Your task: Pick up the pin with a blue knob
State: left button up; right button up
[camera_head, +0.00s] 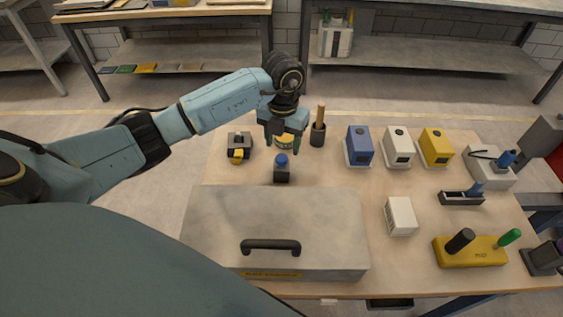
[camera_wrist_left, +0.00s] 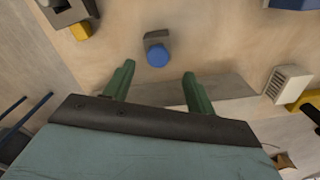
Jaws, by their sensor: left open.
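The pin with a blue knob (camera_head: 281,160) stands upright in a small dark block (camera_head: 281,176) on the table, behind the grey metal case. In the left wrist view the blue knob (camera_wrist_left: 158,55) shows from above, just beyond the fingertips and between their lines. My left gripper (camera_head: 282,146) is open and empty. It points down above the table, slightly behind the knob in the head view, with no visible contact. Its two green fingers (camera_wrist_left: 158,75) show apart in the wrist view. The pin's shaft is hidden in the block. My right gripper is not in view.
A grey case (camera_head: 210,225) with a black handle fills the front. Blue (camera_head: 359,143), white (camera_head: 397,146) and yellow (camera_head: 435,147) boxes stand farther right.

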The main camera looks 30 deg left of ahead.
aim_at(281, 157)
pick_arm(q)
jog(key=f, duration=0.5)
jog(key=shift+a, duration=0.2)
jog(key=c, duration=1.2)
